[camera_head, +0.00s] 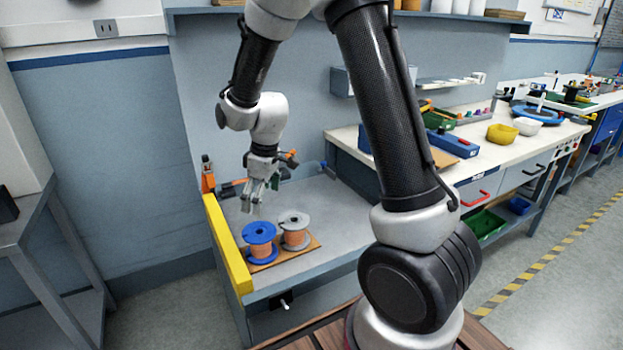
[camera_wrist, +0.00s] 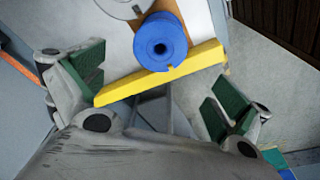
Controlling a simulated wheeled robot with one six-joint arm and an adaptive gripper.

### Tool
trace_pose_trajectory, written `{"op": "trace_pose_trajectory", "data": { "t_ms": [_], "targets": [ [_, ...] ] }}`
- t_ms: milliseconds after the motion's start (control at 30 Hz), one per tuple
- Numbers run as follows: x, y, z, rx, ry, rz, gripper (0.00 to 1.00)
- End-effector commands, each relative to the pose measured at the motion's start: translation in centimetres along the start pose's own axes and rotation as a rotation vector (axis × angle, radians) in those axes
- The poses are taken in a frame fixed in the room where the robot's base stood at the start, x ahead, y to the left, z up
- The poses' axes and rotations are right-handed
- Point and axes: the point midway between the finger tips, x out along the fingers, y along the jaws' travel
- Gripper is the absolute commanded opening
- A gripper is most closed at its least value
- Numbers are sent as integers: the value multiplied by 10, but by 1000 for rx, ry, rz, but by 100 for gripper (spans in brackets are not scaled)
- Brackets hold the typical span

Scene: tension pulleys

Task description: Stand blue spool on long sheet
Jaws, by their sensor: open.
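The blue spool (camera_head: 260,240), wound with copper-coloured wire, stands upright at the left part of a flat brown sheet (camera_head: 300,252) on the grey table. Whether all of its base rests on the sheet is hidden. In the wrist view the blue spool (camera_wrist: 161,42) shows its round top with a centre hole, beside the yellow bar. A strip of the brown sheet (camera_wrist: 186,12) shows there too. My gripper (camera_head: 258,207) is open and empty, above and behind the spool. Its green-padded fingers (camera_wrist: 157,98) are wide apart in the wrist view, with the spool beyond them.
A grey spool (camera_head: 295,231) with copper wire stands close to the right of the blue one. A yellow bar (camera_head: 227,243) runs along the table's left edge. Tools with orange parts (camera_head: 208,175) lie at the back. The grey table (camera_head: 340,212) is clear on the right.

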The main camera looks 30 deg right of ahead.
Motion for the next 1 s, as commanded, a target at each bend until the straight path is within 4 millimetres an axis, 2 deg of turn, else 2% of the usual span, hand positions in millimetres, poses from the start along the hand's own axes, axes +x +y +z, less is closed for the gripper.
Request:
{"op": "trace_pose_trajectory", "data": {
  "t_ms": [67,133,233,300,400,533,600,733,833,1000],
  "targets": [
    [-14,1,4,21,10,8,100],
    [-38,1,13,62,25,20,100],
    [-87,-1,39,160,55,47,100],
    [-123,-7,64,245,78,68,100],
    [-168,-21,105,371,109,100,100],
    [-210,-44,159,532,151,143,100],
    [-223,-57,184,609,170,163,100],
    [-237,-76,219,716,198,191,100],
    [-240,-85,233,763,209,203,100],
    [-241,-88,240,785,213,208,100]
  ]
}}
